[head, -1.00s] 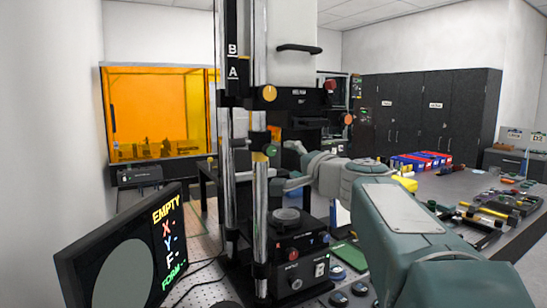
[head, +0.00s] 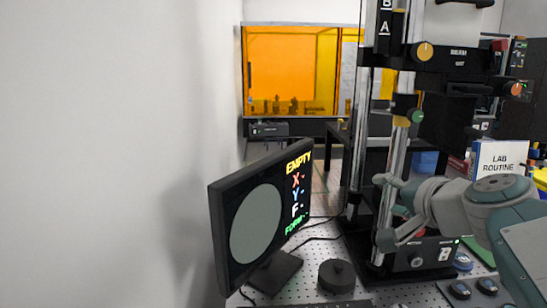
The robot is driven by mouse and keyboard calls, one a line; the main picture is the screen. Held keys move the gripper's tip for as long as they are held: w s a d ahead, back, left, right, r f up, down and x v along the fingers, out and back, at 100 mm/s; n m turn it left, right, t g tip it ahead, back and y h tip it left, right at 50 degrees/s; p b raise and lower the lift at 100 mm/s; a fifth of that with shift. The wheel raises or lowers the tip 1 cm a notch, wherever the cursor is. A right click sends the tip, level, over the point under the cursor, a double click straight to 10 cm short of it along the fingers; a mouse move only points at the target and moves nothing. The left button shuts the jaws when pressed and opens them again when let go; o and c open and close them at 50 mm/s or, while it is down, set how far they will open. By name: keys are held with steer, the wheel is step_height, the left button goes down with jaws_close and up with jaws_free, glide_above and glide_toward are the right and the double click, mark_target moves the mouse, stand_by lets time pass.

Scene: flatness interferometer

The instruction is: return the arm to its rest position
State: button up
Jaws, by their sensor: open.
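My arm (head: 490,205) comes in from the right edge of the head view and reaches left across the front of the interferometer stand (head: 397,155). At its left end my gripper (head: 386,211) shows as two light grey parts set apart, one above the other, in front of the stand's lower column. It is open, and I see nothing held in it. The arm hides part of the stand's lower stage. The monitor (head: 258,215) at left reads EMPTY above X, Y, F and FORM lines.
A black round knob-topped piece (head: 337,275) stands on the perforated bench (head: 312,262). A black control box (head: 420,257) is under the arm. A white LAB ROUTINE sign (head: 501,158) stands at right. An orange enclosure (head: 291,70) is behind. A bare wall (head: 110,150) fills the left.

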steer(key=s+a+f+n+g+h, duration=0.1)
steer(key=s+f+n+g, duration=0.3)
steer(key=s+f, duration=0.5)
steer(key=s+a+f+n+g+h, duration=0.2)
steer(key=s+a+f+n+g, duration=0.1)
steer(key=s+f, duration=0.6)
step_height(320, 180, down, 2)
steer(key=shift+a+f+n+g+h, duration=0.15)
steer(key=shift+a+n+g+h, duration=0.2)
steer(key=shift+a+n, duration=0.6)
